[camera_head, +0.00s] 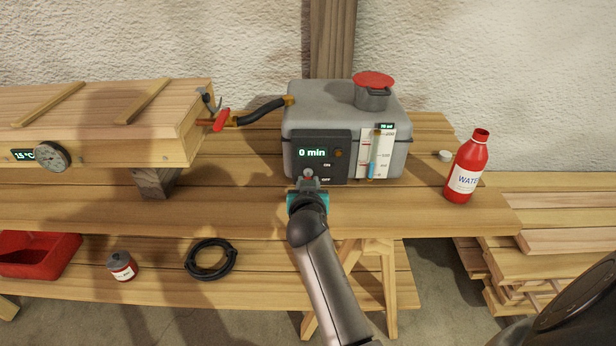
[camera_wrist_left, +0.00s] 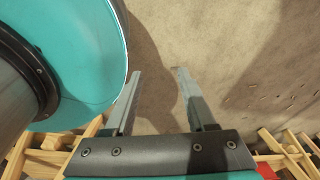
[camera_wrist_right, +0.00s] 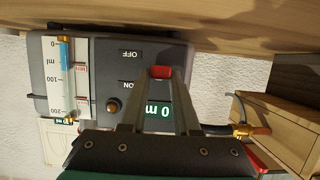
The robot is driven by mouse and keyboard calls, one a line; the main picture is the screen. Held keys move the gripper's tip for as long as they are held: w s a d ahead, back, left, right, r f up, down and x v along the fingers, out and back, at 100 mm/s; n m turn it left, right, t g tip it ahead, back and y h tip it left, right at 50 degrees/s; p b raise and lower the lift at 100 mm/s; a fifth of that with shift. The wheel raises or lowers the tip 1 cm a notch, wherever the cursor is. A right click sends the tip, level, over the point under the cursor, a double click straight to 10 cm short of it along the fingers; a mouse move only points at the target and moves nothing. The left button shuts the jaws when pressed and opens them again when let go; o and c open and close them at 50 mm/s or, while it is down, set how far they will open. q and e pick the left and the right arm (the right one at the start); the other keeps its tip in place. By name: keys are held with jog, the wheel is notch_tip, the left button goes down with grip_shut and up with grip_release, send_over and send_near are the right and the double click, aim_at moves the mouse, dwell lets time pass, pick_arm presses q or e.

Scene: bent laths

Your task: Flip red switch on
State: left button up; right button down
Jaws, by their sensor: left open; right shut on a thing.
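The red switch (camera_wrist_right: 160,72) is on the dark front panel (camera_wrist_right: 132,60) of the grey steam box. It lies between the tips of my right gripper (camera_wrist_right: 161,80), which is shut on it. In the right wrist view, which is upside down, the switch sits between the ON and OFF labels; its exact tilt cannot be told. In the head view my right gripper (camera_head: 308,186) reaches the panel from below and hides most of the switch. The green display (camera_head: 313,153) reads 0 min. My left gripper (camera_wrist_left: 158,75) is open and empty, above the floor.
The grey box (camera_head: 330,115) stands on a wooden bench (camera_head: 240,205) with a red-lidded cap (camera_head: 373,85) on top and a gauge (camera_head: 377,152) at its right. A red water bottle (camera_head: 467,168) stands right of it. A wooden chest (camera_head: 100,125) with a hose is left.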

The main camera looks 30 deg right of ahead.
aim_at(308, 174)
jog(key=shift+w+d+r+p, duration=0.1)
jog(key=shift+r+p, duration=0.5)
jog(key=shift+p, duration=0.55)
jog(key=g+p, duration=0.1)
jog(key=p, duration=0.2)
jog(key=r+g+y+p, duration=0.1)
jog(key=p, duration=0.3)
jog(key=g+y+p, duration=0.1)
jog(key=p, duration=0.2)
jog(key=shift+w+d+r+g+p, duration=0.2)
jog(key=shift+w+r+g+p, duration=0.1)
jog(key=shift+w+r+p, duration=0.1)
pick_arm(q)
jog(key=s+d+r+p, duration=0.1)
jog(key=s+r, duration=0.1)
jog(key=r, duration=0.6)
jog(key=s+d+r+p, duration=0.1)
jog(key=s+d+r, duration=0.1)
jog(key=r, duration=0.6)
jog(key=shift+g+p, duration=0.4)
pick_arm(e)
jog(key=shift+w+d+g+y, duration=0.15)
jog(key=shift+g+y, duration=0.55)
jog(key=shift+g, duration=0.1)
pick_arm(q)
jog(key=shift+r, duration=0.1)
